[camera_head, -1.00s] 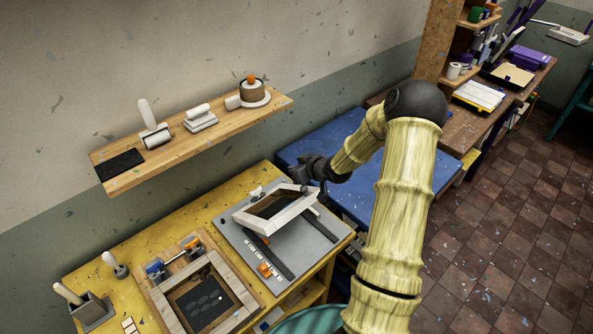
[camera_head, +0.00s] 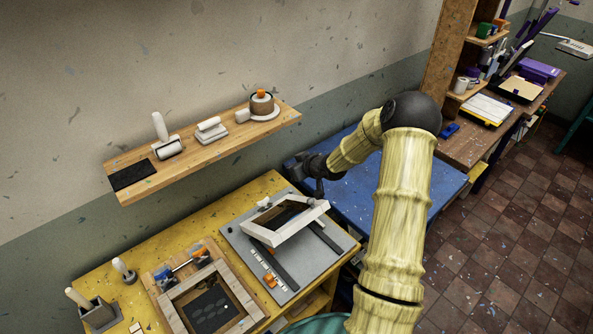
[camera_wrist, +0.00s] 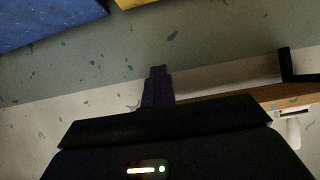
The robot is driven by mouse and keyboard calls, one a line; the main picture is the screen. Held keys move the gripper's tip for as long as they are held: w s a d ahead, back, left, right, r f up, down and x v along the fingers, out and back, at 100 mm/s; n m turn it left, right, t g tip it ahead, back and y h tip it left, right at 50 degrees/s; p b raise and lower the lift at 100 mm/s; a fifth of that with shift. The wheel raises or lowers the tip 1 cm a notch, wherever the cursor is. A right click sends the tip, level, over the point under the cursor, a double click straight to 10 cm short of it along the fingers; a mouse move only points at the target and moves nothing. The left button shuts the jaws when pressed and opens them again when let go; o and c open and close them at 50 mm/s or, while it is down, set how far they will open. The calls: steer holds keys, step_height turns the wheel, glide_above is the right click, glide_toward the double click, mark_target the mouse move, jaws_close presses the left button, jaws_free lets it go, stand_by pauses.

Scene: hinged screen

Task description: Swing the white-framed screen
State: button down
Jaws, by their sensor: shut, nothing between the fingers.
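The white-framed screen (camera_head: 303,226) is tilted up at an angle over a grey base board (camera_head: 240,245) on the yellow table. Its dark mesh shows inside the frame. My gripper (camera_head: 319,188) is at the screen's far right corner, pointing down, its fingers closed and empty. I cannot tell whether it touches the frame. In the wrist view my closed dark fingers (camera_wrist: 157,76) stand against the wall, and the screen is not in that view.
A wooden-framed screen (camera_head: 237,298) lies left on the yellow table (camera_head: 150,245). A wall shelf (camera_head: 185,172) with rollers and a pot is above. A blue table (camera_head: 355,190) stands behind my gripper. Shelving and a bench (camera_head: 470,145) are at the right.

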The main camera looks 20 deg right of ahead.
steer(key=shift+w+a+r+p, duration=0.25)
steer(key=shift+w+r+p, duration=0.1)
steer(key=shift+w+r, duration=0.3)
steer(key=shift+f, duration=0.1)
steer(key=c, duration=1.7)
jaws_free()
steer(key=b+v, duration=0.1)
steer(key=v, duration=1.6)
steer(key=shift+s+d, duration=0.1)
